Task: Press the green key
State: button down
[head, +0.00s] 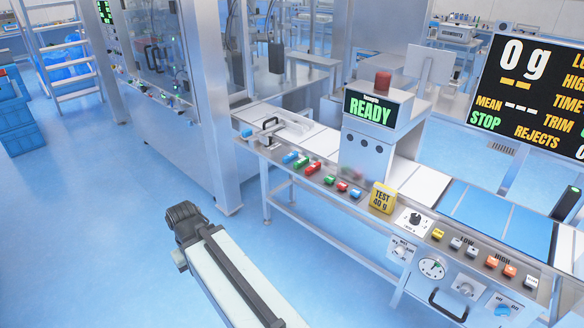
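Several small coloured keys stand in a row on the conveyor's front ledge, in the middle of the head view. One green key (300,163) lies between a blue key (290,157) and a red key (312,168). A second green key (329,180) lies further right, beside another red key (342,186). My arm rises from the bottom edge and ends in a dark joint, left of the ledge and well apart from the keys. No gripper fingers show in this view.
A machine with a READY screen (370,111) stands behind the keys. A yellow TEST 40 g block (382,198) sits to their right. A metal post (206,110) and cabinet stand left. Blue floor (100,240) is clear around my arm.

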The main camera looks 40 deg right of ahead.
aim_at(330, 180)
jog(key=z, duration=0.05)
jog(key=i, duration=1.35)
jog(key=z, duration=0.7)
jog(key=k, duration=0.9)
jog(key=z, duration=0.15)
jog(key=i, duration=0.95)
jog(key=u, duration=0.05)
